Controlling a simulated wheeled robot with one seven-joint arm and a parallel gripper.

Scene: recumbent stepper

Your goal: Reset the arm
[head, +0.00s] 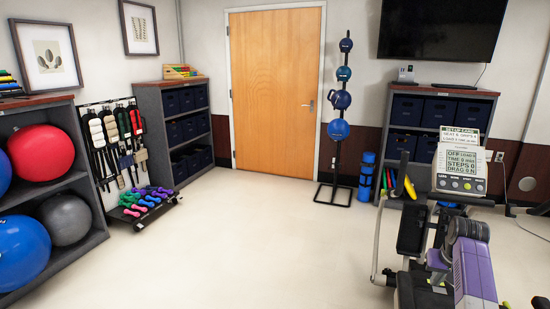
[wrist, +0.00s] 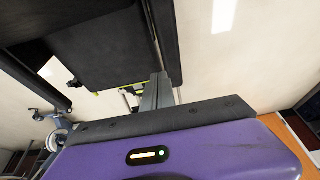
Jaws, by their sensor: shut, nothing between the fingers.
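My gripper (wrist: 161,80) shows in the wrist view, pointing away from the camera, with its grey fingers together at the middle of the dark bar. I see nothing held between them. My purple and grey arm stands at the lower right in the head view, in front of the recumbent stepper; I cannot make out the fingers there. The stepper's console (head: 461,165) is lit and upright behind my arm. Its black seat (head: 412,229) is left of my arm. A dark padded part (wrist: 105,48) lies beyond the fingers in the wrist view; contact cannot be told.
Open floor (head: 240,250) fills the middle. A dumbbell rack (head: 146,211) and a shelf with exercise balls (head: 42,160) stand left. A ball stand (head: 335,170) is by the wooden door (head: 275,90). A cabinet with bins (head: 440,95) stands behind the stepper.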

